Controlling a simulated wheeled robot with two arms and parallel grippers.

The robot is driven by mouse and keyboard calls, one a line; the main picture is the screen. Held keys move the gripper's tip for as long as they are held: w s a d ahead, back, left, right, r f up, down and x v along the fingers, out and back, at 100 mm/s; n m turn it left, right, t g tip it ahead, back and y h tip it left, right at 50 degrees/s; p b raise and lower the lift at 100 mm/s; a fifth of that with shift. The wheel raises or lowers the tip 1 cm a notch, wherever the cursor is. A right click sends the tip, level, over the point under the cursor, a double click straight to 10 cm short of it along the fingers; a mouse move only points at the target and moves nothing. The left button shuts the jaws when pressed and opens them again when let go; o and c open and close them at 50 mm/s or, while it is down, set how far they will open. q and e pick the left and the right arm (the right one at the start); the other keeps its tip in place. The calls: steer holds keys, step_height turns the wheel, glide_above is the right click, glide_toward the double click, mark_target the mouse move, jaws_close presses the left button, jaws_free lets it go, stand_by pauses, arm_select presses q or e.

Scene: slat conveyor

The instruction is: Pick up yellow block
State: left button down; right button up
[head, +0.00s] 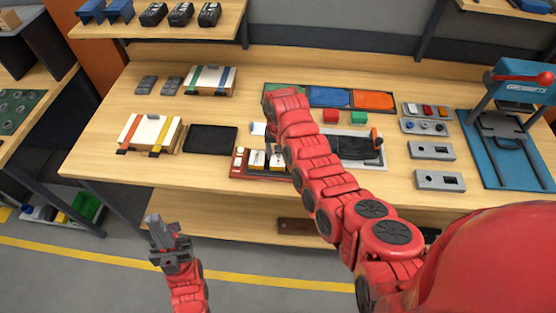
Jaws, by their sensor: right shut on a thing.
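A red tray (243,172) near the front middle of the bench holds small pale blocks with yellow showing. One yellow-edged block (257,160) is in plain sight there. A second yellow block (277,162) sits beside it, partly hidden by my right arm. My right arm reaches over the bench and bends down at this tray. My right gripper (272,150) is mostly hidden behind its own wrist, low at the tray, and is shut on a yellow block. My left gripper (153,220) hangs in front of the bench, away from the blocks, with its fingers together and empty.
A black pad (210,139) and strapped white boxes (150,132) stand left. Grey fixtures (431,150) and a blue press (505,150) stand right.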

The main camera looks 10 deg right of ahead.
mark_target(278, 156)
steer(key=shift+r+b, duration=0.7)
steer(key=shift+b, duration=0.2)
steer(key=shift+r+b, duration=0.45)
steer(key=shift+b, duration=0.1)
steer(key=shift+s+r+p, duration=0.2)
steer(key=shift+r+p, duration=0.2)
steer(key=shift+r, duration=0.4)
steer(key=s+p, duration=0.1)
steer(key=s, duration=0.1)
steer(key=s+a+p, duration=0.1)
steer(key=p, duration=0.1)
steer(key=s+p, duration=0.2)
steer(key=shift+s+a+r, duration=0.15)
steer(key=shift+s+r, duration=0.2)
steer(key=shift+r, duration=0.05)
steer(key=s+a+p, duration=0.1)
steer(key=s+p, duration=0.1)
steer(key=s, duration=0.7)
steer(key=shift+s+a+r, duration=0.15)
steer(key=shift+s+a, duration=0.2)
